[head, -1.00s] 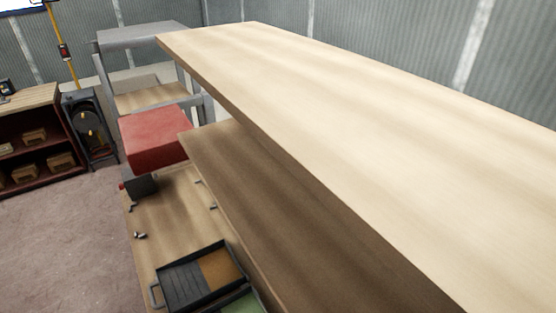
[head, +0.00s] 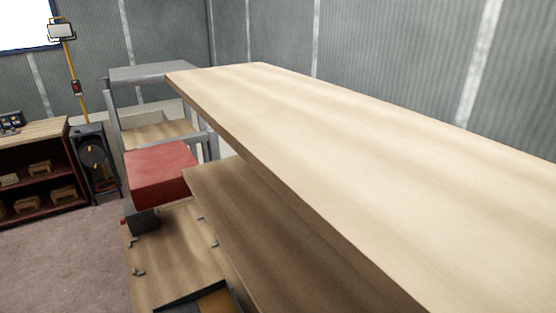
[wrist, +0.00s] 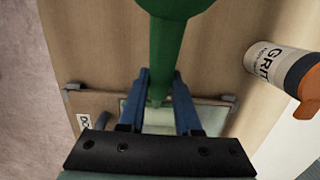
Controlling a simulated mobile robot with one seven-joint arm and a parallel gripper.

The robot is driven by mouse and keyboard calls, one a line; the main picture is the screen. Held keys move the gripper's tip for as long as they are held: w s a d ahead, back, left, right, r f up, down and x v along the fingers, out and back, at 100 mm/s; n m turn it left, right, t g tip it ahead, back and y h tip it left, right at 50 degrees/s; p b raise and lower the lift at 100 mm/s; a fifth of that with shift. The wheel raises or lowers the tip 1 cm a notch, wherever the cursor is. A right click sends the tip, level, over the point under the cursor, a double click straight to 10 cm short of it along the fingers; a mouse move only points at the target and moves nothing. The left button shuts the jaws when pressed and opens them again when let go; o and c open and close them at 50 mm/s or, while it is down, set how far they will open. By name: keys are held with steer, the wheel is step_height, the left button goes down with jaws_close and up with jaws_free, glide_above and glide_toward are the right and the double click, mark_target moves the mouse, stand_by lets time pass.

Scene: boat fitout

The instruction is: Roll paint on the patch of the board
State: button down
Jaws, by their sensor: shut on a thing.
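My gripper (wrist: 160,88) shows only in the wrist view. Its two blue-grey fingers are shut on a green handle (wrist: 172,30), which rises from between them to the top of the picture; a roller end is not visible. Beyond the fingers is a wooden surface with a pale greenish rectangle (wrist: 158,120), partly hidden by the gripper; I cannot tell whether it is the patch. In the head view a dark paint tray (head: 187,297) with a brown part inside is cut off at the bottom edge, on a low wooden surface (head: 170,255).
A white "GRIT" bottle (wrist: 278,60) with an orange cap stands close at right in the wrist view. A long wooden top (head: 330,140) and a lower shelf (head: 260,220) fill the head view's right. A red block (head: 160,172) is at left. Floor (head: 70,250) at left is clear.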

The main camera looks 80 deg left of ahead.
steer(key=d, duration=0.2)
steer(key=w+d+p, duration=0.1)
steer(key=d, duration=0.1)
steer(key=shift+r, duration=0.2)
steer(key=shift+w+d, duration=0.15)
steer(key=shift+d, duration=0.15)
steer(key=shift+w+d+f+p, duration=0.1)
steer(key=shift+w+d, duration=0.1)
steer(key=shift+d, duration=0.55)
steer(key=shift+w+d+f+p, duration=0.1)
steer(key=shift+w+d+p, duration=0.1)
steer(key=shift+d, duration=0.6)
steer(key=shift+w+d+f+p, duration=0.1)
steer(key=shift+w+d, duration=0.1)
steer(key=shift+d, duration=0.55)
steer(key=shift+w+d+r, duration=0.1)
steer(key=shift+w+d, duration=0.15)
steer(key=shift+d, duration=0.55)
steer(key=shift+w+d+r, duration=0.1)
steer(key=shift+w+d, duration=0.1)
steer(key=shift+d, duration=0.55)
steer(key=shift+w+d, duration=0.25)
steer(key=shift+d, duration=0.55)
steer(key=shift+a, duration=0.1)
steer(key=shift+s+a+f+p, duration=0.1)
steer(key=shift+s+a+p, duration=0.2)
steer(key=shift+a, duration=0.85)
steer(key=shift+s+a+p, duration=0.1)
steer(key=shift+s+a, duration=0.25)
steer(key=shift+a, duration=0.8)
